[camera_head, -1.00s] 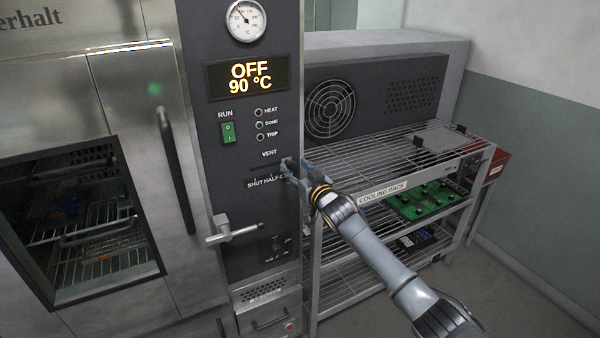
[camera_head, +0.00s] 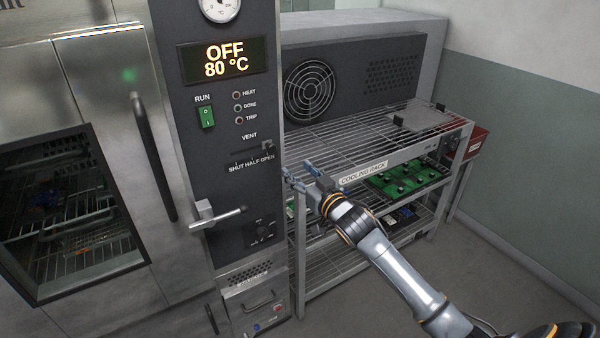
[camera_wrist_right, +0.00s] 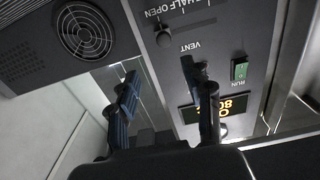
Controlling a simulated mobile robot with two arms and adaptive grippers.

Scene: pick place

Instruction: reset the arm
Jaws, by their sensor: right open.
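My right gripper (camera_head: 300,176) is open and empty in front of the cooling rack, just right of the oven's control panel (camera_head: 236,185). In the right wrist view its two fingers (camera_wrist_right: 165,95) are spread apart with nothing between them. The vent slider knob (camera_head: 267,145) sits at the right end of its slot, by the word OPEN; the knob also shows in the right wrist view (camera_wrist_right: 164,38). The gripper is apart from the knob. The display (camera_head: 223,60) reads OFF and 80 °C. My left gripper is not in view.
The cooling rack (camera_head: 362,172) holds green circuit boards (camera_head: 405,180) on a middle shelf and a grey plate (camera_head: 420,117) on top. The oven door handle (camera_head: 153,158) and a lever (camera_head: 217,216) stick out at the left. The floor at the right is clear.

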